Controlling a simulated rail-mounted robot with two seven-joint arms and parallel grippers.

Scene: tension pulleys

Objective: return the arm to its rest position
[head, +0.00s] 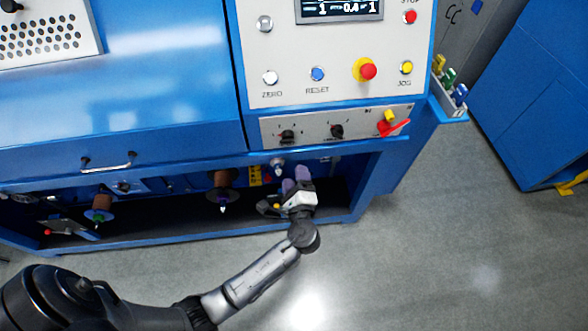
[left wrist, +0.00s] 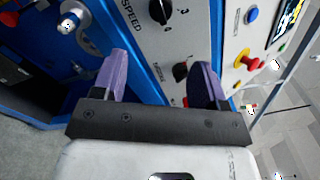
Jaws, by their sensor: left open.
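My left gripper (head: 295,186) reaches in from the lower left in the head view and sits at the front of the blue machine's lower bay (head: 345,200), below the small knob panel. In the left wrist view, its two purple fingers (left wrist: 162,80) are spread wide with nothing between them. The machine's knob panel (head: 312,126) shows beyond the fingers in the left wrist view, with black knobs (left wrist: 181,71). The fingertips look apart from the panel, though the exact gap is hard to tell. My right gripper is in neither view.
Spools (head: 222,186) and a metal pulley (head: 277,165) sit in the lower bay near the gripper. A red switch handle (head: 393,128) sticks out of the panel. A small tool holder (head: 450,95) hangs at the machine's right side. The grey floor (head: 430,260) is clear at the right.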

